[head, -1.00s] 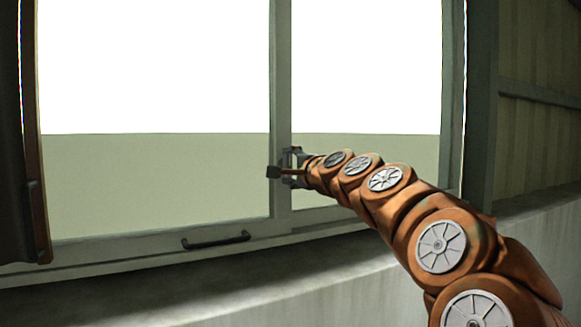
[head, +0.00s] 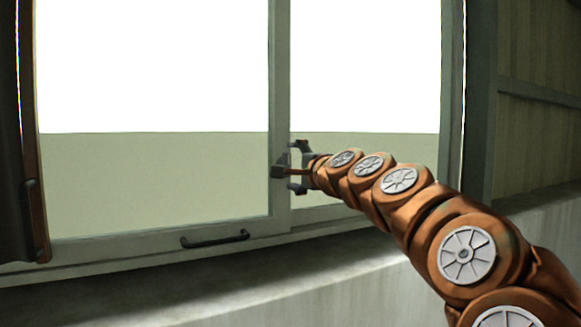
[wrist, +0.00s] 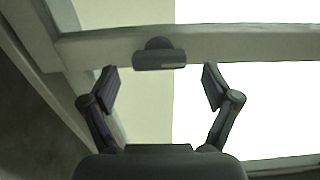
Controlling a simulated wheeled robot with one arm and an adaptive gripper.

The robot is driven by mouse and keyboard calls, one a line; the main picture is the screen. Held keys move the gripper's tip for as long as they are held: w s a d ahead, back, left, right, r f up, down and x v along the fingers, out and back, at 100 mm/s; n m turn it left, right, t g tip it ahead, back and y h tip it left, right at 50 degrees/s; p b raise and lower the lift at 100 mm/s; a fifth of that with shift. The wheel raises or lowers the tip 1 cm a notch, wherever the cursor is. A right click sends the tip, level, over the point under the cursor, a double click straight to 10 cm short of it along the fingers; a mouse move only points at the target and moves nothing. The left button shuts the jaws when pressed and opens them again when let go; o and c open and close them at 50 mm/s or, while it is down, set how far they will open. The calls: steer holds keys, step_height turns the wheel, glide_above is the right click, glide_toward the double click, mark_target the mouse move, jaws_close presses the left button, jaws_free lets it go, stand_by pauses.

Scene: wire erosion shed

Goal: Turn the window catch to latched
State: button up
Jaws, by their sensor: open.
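The window catch (head: 279,171) is a small dark piece on the upright window bar. In the wrist view the catch (wrist: 159,61) shows a rounded base and a short bar lying along the window bar. My gripper (head: 298,168) is just right of the catch in the head view, its fingers spread above and below. In the wrist view my gripper (wrist: 160,84) is open and empty, with the catch ahead, between the lines of the two fingers. A gap shows between the fingers and the catch. Part of the catch is hard to make out in the head view.
The upright window bar (head: 280,90) stands between two bright panes. A dark pull handle (head: 215,239) is on the bottom rail, left of my gripper. A concrete ledge (head: 230,290) runs below the window. A dark brown panel (head: 30,130) stands at the far left.

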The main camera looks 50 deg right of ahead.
steer(key=v, duration=0.9)
steer(key=shift+s, duration=0.25)
steer(key=shift+a, duration=0.1)
